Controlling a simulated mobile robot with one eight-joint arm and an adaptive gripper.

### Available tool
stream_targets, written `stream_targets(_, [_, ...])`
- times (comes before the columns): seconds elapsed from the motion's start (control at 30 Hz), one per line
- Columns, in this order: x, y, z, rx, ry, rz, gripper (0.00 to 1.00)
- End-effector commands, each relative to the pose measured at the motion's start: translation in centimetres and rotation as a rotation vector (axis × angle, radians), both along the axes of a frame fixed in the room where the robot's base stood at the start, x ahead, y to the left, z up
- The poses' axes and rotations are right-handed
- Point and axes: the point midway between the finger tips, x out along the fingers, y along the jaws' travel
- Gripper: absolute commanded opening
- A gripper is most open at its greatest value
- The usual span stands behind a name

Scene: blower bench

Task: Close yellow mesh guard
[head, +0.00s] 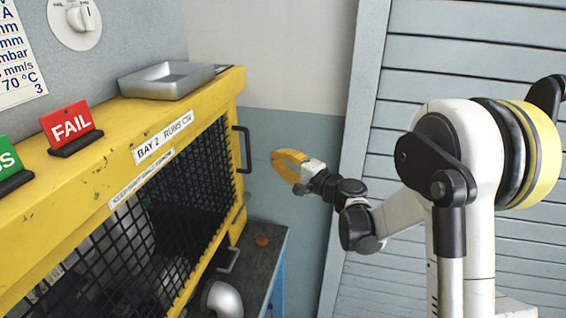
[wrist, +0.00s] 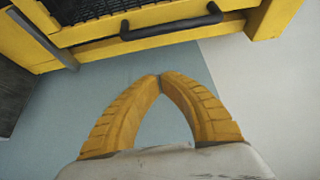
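The yellow mesh guard (head: 172,192) is a yellow frame with black mesh on the front of the yellow housing at left in the head view. A black bar handle (head: 243,150) sits at its upper right, and a second handle (head: 230,261) shows lower down. The guard's exact opening angle cannot be told. My gripper (head: 276,158) is right of the upper handle, apart from it in the picture. In the wrist view, its yellow fingertips (wrist: 160,77) meet with nothing between them. A black handle (wrist: 172,22) on yellow framing lies beyond the fingers there.
A grey metal tray (head: 167,80), a red FAIL sign (head: 70,127) and a green sign (head: 10,160) stand on the housing top. A silver elbow pipe (head: 223,300) and a reddish round piece (head: 262,241) are low by the bench. A grey slatted shutter (head: 440,75) is behind my arm.

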Motion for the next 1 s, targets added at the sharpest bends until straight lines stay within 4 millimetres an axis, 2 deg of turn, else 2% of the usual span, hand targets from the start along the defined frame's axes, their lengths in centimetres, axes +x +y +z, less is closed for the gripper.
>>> stream_targets(0.27, [4.5, 3.9, -0.2, -0.001, 0.000, 0.002, 0.00])
stream_targets(0.33, [3.1, 4.4, -0.2, -0.001, 0.000, 0.001, 0.00])
stream_targets(0.5, [1.4, 5.3, -0.1, -0.001, 0.000, 0.000, 0.00])
stream_targets(1.0, [0.9, 5.6, 0.0, -0.001, 0.000, 0.000, 0.00])
